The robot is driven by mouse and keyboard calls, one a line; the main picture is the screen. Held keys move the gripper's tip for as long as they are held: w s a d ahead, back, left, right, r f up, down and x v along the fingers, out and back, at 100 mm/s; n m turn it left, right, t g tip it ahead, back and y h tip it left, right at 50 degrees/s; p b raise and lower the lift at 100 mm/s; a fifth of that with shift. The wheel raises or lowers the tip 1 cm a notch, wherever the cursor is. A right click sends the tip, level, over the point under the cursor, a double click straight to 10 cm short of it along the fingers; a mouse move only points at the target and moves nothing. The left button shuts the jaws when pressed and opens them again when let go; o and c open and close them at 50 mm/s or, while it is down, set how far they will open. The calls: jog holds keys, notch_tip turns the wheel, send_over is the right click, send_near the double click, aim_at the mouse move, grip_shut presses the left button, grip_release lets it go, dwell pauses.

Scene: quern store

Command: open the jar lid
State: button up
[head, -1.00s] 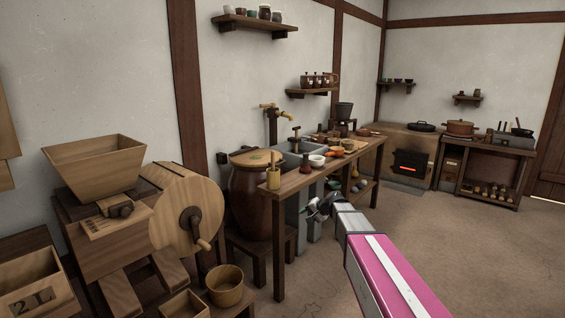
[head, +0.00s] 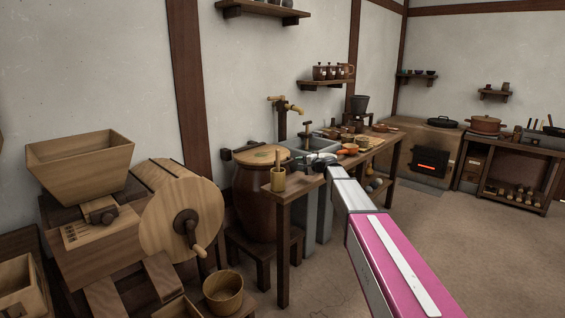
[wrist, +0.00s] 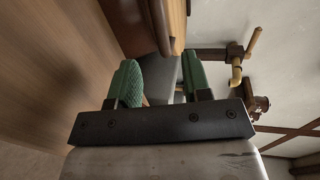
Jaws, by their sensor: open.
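The large brown jar (head: 256,205) stands on a low dark stool at the left end of the counter. My gripper (head: 318,166) is at the counter's near edge, to the right of the jar. In the wrist view my gripper (wrist: 160,82) is open, with its green fingers apart and nothing visible between them. I cannot make out the jar or its lid for certain in the wrist view.
The wooden counter (head: 290,187) carries a wooden cup (head: 278,178) close to the jar. A brass tap (head: 288,105) rises behind the sink. A hand mill (head: 178,215) and a round tub (head: 223,292) stand at the left. The floor at right is clear.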

aim_at(289, 162)
jog(key=x, duration=1.1)
jog(key=shift+r, duration=0.15)
jog(key=shift+c, duration=0.2)
jog(key=shift+s, duration=0.1)
grip_shut()
